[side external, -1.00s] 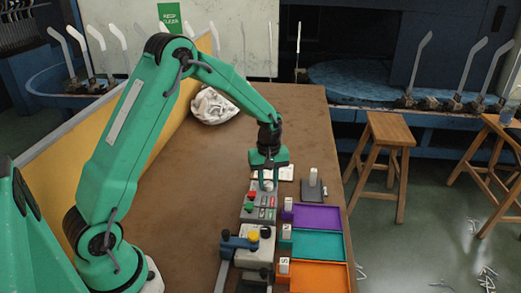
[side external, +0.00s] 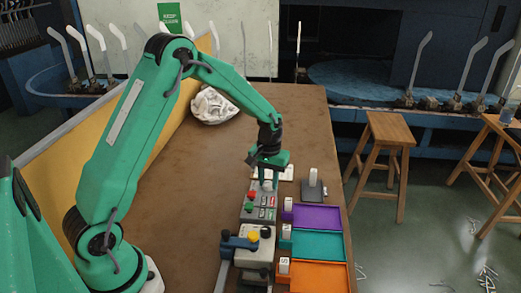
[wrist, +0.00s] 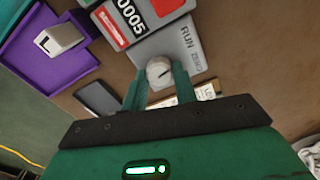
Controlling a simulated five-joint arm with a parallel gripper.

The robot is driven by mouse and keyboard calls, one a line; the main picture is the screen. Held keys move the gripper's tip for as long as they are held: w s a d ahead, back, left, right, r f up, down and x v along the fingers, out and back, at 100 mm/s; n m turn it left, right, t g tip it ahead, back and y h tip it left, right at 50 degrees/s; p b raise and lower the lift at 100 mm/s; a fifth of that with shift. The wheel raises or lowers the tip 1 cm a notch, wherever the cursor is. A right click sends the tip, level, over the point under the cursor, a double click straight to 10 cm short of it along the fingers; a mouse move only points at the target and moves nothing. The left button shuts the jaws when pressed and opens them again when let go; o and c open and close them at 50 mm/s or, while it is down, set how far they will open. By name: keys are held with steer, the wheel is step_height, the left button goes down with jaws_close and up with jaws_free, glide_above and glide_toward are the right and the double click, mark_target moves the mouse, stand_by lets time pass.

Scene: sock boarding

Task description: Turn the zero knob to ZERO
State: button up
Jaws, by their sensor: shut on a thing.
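The zero knob (wrist: 160,72) is a small pale round knob on a grey panel (wrist: 168,46), with a dark pointer line on its face. In the wrist view the line points right and slightly up, roughly toward the printed word ZERO (wrist: 202,60); the word RUN (wrist: 188,36) is printed above that. My gripper (wrist: 160,84) has a finger on each side of the knob and is shut on it. In the side view my gripper (side external: 266,182) points down at the far end of the control box (side external: 260,206); the knob's pointer is too small to read there.
A counter reading 0005 (wrist: 130,14) and a red button area sit beside the knob. Purple (side external: 318,216), teal (side external: 319,243) and orange (side external: 320,275) trays lie right of the box. A white crumpled bag (side external: 213,106) lies farther back. The table's middle is clear.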

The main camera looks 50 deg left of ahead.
mark_target(269, 183)
steer(key=m, duration=0.5)
steer(key=shift+m, duration=0.4)
steer(key=m, duration=0.5)
steer(key=shift+d, duration=0.1)
steer(key=shift+m, duration=0.3)
steer(key=o, duration=1)
steer(key=shift+c, duration=0.2)
steer(key=shift+r, duration=3.9)
steer(key=shift+r, duration=0.1)
